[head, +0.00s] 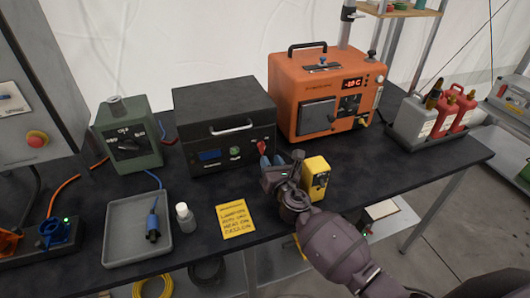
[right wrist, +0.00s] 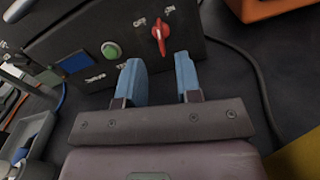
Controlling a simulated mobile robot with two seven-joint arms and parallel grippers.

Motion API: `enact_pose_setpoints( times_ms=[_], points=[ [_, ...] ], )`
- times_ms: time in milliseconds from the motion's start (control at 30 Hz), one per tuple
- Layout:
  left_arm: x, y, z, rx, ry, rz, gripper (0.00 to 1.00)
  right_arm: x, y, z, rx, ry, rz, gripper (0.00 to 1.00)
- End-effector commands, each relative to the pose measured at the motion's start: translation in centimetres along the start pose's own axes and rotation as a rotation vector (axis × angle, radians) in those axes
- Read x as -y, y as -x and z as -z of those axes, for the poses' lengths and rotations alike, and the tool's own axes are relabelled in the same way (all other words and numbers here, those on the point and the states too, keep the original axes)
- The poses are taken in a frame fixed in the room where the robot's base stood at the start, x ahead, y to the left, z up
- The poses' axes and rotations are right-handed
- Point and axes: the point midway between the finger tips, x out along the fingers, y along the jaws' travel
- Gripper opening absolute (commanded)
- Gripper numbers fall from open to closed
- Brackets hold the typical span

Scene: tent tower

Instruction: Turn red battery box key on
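The black battery box (head: 224,122) stands on the dark table, left of the orange unit. Its red key (head: 262,144) is on the right part of its front panel. In the right wrist view the red key (right wrist: 160,38) shows close up, between the OFF and ON marks; which mark it points to is hard to tell. My right gripper (head: 271,160) is just in front of the panel. In the right wrist view its two blue fingers (right wrist: 159,78) are apart and empty, short of the key and roughly in line with it. My left gripper is not in view.
A yellow box (head: 315,177) stands just right of my right gripper. The orange unit (head: 295,80) is behind it. A yellow note (head: 236,220), a white bottle (head: 185,217) and a grey tray (head: 121,243) lie to the left. A green box (head: 127,140) stands farther left.

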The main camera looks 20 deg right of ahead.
Motion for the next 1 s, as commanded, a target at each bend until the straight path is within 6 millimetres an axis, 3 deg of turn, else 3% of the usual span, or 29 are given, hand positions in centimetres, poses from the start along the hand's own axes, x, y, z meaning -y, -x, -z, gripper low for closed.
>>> enact_pose_setpoints(
  times_ms=[100, 300, 767, 1000],
  points=[
    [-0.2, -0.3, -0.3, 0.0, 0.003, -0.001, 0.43, 0.0, -2.1, 0.1, 0.0, -0.001, 0.0, 0.32],
    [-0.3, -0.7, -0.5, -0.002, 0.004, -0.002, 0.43, 0.0, -4.4, 0.1, -0.001, -0.001, 0.001, 0.32],
    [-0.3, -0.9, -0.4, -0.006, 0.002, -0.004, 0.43, 0.0, -5.4, 0.0, 0.0, -0.002, 0.0, 0.32],
    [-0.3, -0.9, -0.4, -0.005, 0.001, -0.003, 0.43, 0.0, -5.3, 0.0, 0.0, -0.002, 0.0, 0.0]
  ],
)
